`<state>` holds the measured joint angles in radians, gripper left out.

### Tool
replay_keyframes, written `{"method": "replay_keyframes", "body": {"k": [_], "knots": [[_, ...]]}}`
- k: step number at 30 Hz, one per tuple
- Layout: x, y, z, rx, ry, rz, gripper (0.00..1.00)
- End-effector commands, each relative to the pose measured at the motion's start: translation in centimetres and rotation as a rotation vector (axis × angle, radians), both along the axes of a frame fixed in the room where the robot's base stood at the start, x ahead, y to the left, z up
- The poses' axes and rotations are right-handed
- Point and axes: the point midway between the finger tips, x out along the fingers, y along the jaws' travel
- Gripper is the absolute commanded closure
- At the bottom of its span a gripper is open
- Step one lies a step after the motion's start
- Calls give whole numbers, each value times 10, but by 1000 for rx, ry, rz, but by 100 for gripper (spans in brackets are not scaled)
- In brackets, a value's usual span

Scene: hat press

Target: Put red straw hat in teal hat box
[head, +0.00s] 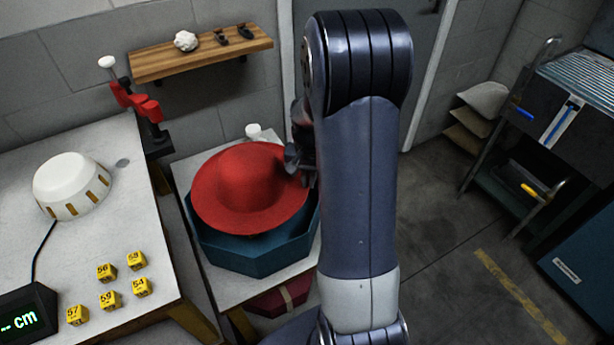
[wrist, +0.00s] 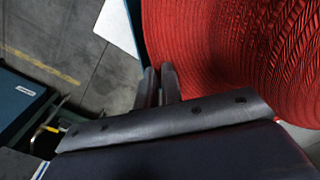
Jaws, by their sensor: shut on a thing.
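The red straw hat (head: 245,183) is crown up and a little tilted, over the open top of the teal hat box (head: 255,255) in the head view. The hat's brim covers most of the box opening, so I cannot tell whether it rests on the box or hangs just above it. My gripper (head: 303,165) is at the right edge of the brim, partly hidden by my arm. In the wrist view my gripper (wrist: 160,88) is shut on the edge of the red hat (wrist: 235,50), which fills the upper right.
The box stands on a small white table (head: 228,288). A larger white table (head: 110,210) at left holds a white dome-shaped form (head: 72,186) and several yellow numbered blocks (head: 108,272). A wooden shelf (head: 200,52) hangs behind. The floor at right (head: 450,240) is clear.

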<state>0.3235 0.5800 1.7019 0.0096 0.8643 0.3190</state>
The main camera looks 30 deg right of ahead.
Motion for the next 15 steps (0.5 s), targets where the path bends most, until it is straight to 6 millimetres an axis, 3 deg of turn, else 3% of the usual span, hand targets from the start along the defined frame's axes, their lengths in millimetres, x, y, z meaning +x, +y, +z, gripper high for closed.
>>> {"method": "replay_keyframes", "body": {"k": [1, 15], "knots": [[0, 0, -10, 1, 1, 0, 100], [0, 0, -57, 1, 1, 1, 100]]}}
